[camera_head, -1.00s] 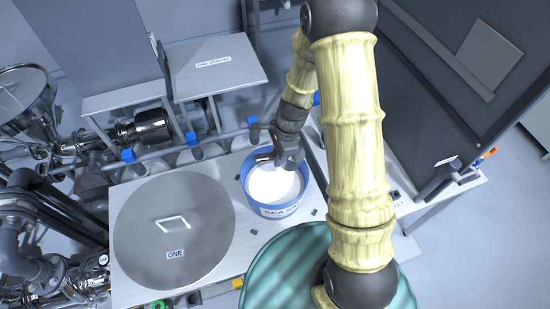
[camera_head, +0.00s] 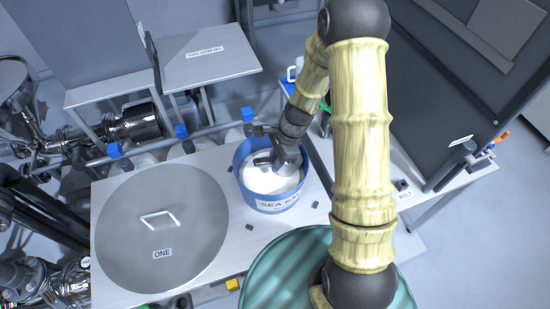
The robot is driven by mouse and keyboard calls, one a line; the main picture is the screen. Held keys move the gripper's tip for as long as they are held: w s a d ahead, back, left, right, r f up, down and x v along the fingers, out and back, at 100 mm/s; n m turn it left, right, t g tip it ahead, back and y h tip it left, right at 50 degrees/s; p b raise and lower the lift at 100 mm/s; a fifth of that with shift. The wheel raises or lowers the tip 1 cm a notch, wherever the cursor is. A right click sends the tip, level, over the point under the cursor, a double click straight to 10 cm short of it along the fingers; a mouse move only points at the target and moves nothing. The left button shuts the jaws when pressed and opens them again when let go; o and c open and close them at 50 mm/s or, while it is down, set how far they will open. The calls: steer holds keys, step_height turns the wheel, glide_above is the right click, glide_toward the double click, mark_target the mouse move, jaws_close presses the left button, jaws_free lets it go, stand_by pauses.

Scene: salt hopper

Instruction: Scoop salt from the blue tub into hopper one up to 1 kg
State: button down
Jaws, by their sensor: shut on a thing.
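The blue tub (camera_head: 272,204), labelled sea salt, stands on the metal bench and holds white salt (camera_head: 262,182). My gripper (camera_head: 285,158) is over the tub and inside its rim line, shut on what looks like a metal scoop (camera_head: 288,170). The scoop's lower part is at the salt; how deep it sits and whether it carries salt I cannot tell. Hopper one is covered by a round grey lid (camera_head: 185,235) with a bar handle (camera_head: 162,219) and a label reading ONE, left of the tub.
A metal step or shelf (camera_head: 210,62) stands behind. A pipe with blue-handled valves (camera_head: 181,131) runs behind the bench. A green ribbed drum (camera_head: 290,265) is in front.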

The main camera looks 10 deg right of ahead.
step_height(320, 180, down, 6)
steer(key=b, duration=0.4)
steer(key=shift+d+f, duration=0.1)
steer(key=shift+f, duration=0.15)
steer(key=shift+d, duration=0.15)
stand_by(0.6)
step_height(320, 180, up, 11)
steer(key=p, duration=0.9)
steer(key=shift+f, duration=0.1)
step_height(320, 180, up, 9)
steer(key=p, duration=0.8)
steer(key=shift+a+r, duration=0.2)
